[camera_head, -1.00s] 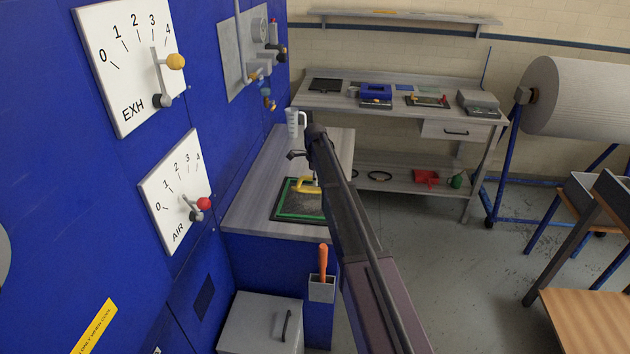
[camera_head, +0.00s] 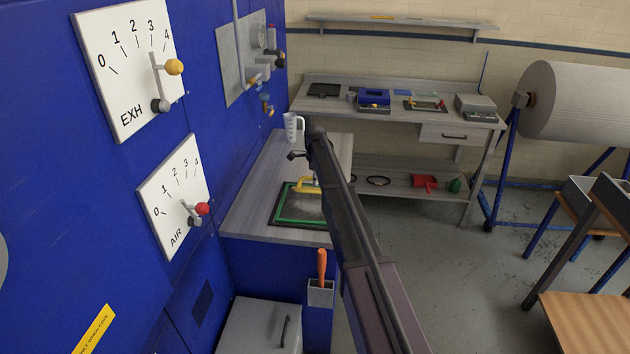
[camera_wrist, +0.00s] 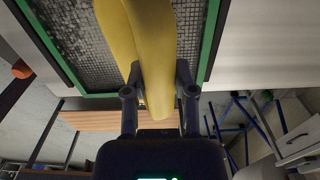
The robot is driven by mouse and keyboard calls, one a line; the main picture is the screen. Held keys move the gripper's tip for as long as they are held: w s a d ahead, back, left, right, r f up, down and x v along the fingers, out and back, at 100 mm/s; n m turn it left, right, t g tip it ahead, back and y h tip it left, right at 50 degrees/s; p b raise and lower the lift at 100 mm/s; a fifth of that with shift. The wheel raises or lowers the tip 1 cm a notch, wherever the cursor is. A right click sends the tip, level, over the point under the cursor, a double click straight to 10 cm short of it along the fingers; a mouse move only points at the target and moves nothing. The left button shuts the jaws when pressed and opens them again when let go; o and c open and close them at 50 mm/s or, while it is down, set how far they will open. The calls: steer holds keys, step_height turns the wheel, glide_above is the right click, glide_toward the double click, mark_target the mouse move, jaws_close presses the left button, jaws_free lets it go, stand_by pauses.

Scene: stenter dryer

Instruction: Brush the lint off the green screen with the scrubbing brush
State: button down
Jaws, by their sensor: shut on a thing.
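The green-framed screen (camera_head: 283,204) lies flat on the grey counter beside the blue machine. Grey lint or mesh texture fills its inside, and the two are hard to tell apart. The yellow scrubbing brush (camera_head: 304,186) is over the far right part of the screen; it also shows large in the wrist view (camera_wrist: 140,45). My gripper (camera_wrist: 158,88) is shut on the brush's yellow handle. In the head view my arm hides most of the gripper and the screen's right side. The bristles are hidden, so contact cannot be told.
A white jug (camera_head: 291,128) stands at the counter's back. An orange-handled tool (camera_head: 321,264) sits in a holder on the counter's front. A grey workbench (camera_head: 445,113) with trays and boxes stands behind. The red-knobbed AIR lever (camera_head: 201,209) is on the blue panel at left.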

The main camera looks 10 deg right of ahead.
mark_target(308, 190)
steer(key=shift+w+d, duration=0.25)
steer(key=shift+w, duration=0.5)
steer(key=shift+w+d, duration=0.25)
steer(key=shift+w, duration=0.45)
steer(key=shift+a, duration=0.1)
steer(key=shift+w+a, duration=0.2)
steer(key=shift+a, duration=0.3)
steer(key=shift+w+a, duration=0.15)
steer(key=shift+a, duration=0.35)
steer(key=shift+s, duration=0.15)
steer(key=shift+s+a, duration=0.3)
steer(key=shift+s, duration=0.4)
steer(key=shift+s+a, duration=0.25)
steer(key=shift+s, duration=0.4)
steer(key=shift+s+a, duration=0.3)
steer(key=shift+s, duration=0.5)
steer(key=shift+s+a, duration=0.25)
steer(key=shift+s, duration=0.5)
steer(key=shift+s, duration=0.1)
